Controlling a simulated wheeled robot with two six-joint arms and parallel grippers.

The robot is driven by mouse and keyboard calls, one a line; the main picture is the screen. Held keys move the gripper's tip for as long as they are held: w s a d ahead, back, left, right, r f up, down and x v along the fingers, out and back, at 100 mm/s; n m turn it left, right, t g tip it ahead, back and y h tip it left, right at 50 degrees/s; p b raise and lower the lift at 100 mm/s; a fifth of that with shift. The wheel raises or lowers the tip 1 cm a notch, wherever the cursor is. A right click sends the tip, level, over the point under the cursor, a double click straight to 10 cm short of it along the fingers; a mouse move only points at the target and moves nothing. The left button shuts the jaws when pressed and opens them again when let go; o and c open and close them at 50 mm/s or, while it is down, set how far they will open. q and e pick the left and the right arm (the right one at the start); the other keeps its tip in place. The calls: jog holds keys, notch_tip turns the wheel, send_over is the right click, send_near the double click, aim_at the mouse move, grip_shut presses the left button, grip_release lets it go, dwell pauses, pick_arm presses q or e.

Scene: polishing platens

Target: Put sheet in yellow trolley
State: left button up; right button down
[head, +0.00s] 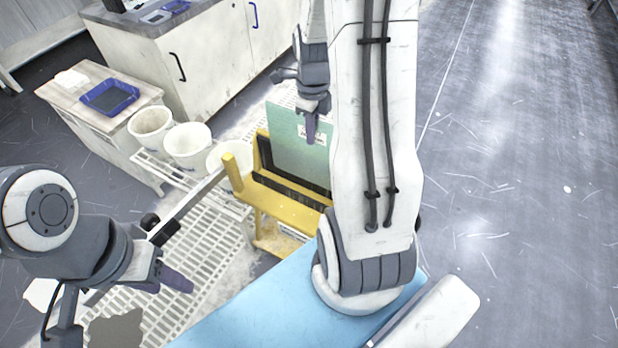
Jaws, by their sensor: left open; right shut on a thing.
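A green sheet (290,145) with a small white label stands upright at the yellow trolley (290,207). Its lower edge meets the trolley's dark slotted part; I cannot tell how far down it sits. My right gripper (312,128) is shut on the sheet near its upper right, by the label. My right arm hides the sheet's right edge and the trolley's right end. My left gripper (168,258) is open and empty at the lower left, over the white grating and apart from the sheet and trolley.
Several white buckets (187,147) stand left of the trolley on white grating (200,250). A small cabinet (75,95) holds a blue tray (110,97). A light-blue surface (240,310) lies in front. Open floor (520,180) is at the right.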

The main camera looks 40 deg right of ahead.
aim_at(314, 157)
jog(key=f, duration=0.5)
jog(key=shift+s+d+f, duration=0.1)
jog(key=shift+d+f, duration=0.15)
jog(key=shift+d, duration=0.05)
jog(key=shift+f+b, duration=0.4)
jog(key=shift+f, duration=1.6)
jog(key=c, duration=1)
grip_release()
jog(key=shift+a+f, duration=0.1)
jog(key=shift+o, duration=0.2)
notch_tip(314, 157, up, 12)
jog(key=p, duration=0.1)
